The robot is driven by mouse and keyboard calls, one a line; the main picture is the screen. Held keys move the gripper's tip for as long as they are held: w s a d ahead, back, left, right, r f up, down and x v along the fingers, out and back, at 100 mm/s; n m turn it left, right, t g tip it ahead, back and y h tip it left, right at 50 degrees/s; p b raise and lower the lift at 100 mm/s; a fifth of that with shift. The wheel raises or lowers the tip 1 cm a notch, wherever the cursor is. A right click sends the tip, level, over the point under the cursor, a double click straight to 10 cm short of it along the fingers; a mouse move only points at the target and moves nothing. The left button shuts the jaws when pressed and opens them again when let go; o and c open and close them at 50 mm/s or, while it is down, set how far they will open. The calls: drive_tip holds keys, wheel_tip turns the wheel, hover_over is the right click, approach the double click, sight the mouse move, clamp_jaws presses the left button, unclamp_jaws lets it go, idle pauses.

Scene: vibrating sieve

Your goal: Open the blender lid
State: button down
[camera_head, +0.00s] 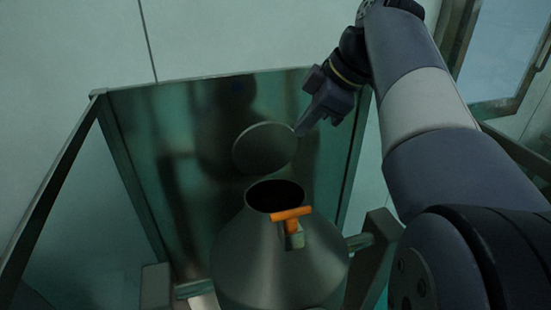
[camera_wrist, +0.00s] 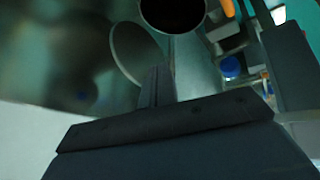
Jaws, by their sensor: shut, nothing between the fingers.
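The blender (camera_head: 270,262) is a grey metal vessel with a conical top and a dark round opening (camera_head: 275,194). Its lid (camera_head: 262,150), a round grey disc, stands raised and tilted behind the opening, which is uncovered. An orange handle (camera_head: 291,213) sits at the front of the rim. My gripper (camera_head: 299,130) is shut and empty, its tip at the lid's upper right edge; I cannot tell whether they touch. In the wrist view, my gripper's fingers (camera_wrist: 158,85) are together beside the lid (camera_wrist: 132,52), with the opening (camera_wrist: 172,12) beyond.
A reflective metal panel (camera_head: 180,150) stands close behind the lid. Metal frame rails (camera_head: 52,185) run along the left, and a support post (camera_head: 372,255) stands to the right of the vessel. A blue round part (camera_wrist: 231,67) shows in the wrist view.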

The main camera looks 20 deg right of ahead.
drive_tip(key=s+n+t+b, duration=0.1)
drive_tip(key=s+n+t, duration=0.1)
drive_tip(key=s+n, duration=0.1)
approach(261, 154)
drive_tip(key=f, duration=0.1)
drive_tip(key=s+a+f, duration=0.1)
drive_tip(key=f, duration=0.2)
drive_tip(key=shift+s+a+f+p, duration=0.1)
drive_tip(key=shift+s+a+p, duration=0.2)
drive_tip(key=shift+s+p, duration=0.1)
drive_tip(key=shift+y, duration=0.3)
drive_tip(key=shift+w+d+r+p, duration=0.15)
drive_tip(key=shift+w+p, duration=0.2)
drive_tip(key=shift+w, duration=0.65)
drive_tip(key=shift+w+a+r+p, duration=0.1)
drive_tip(key=shift+w+p, duration=0.25)
drive_tip(key=shift+w, duration=0.65)
drive_tip(key=shift+r, duration=0.1)
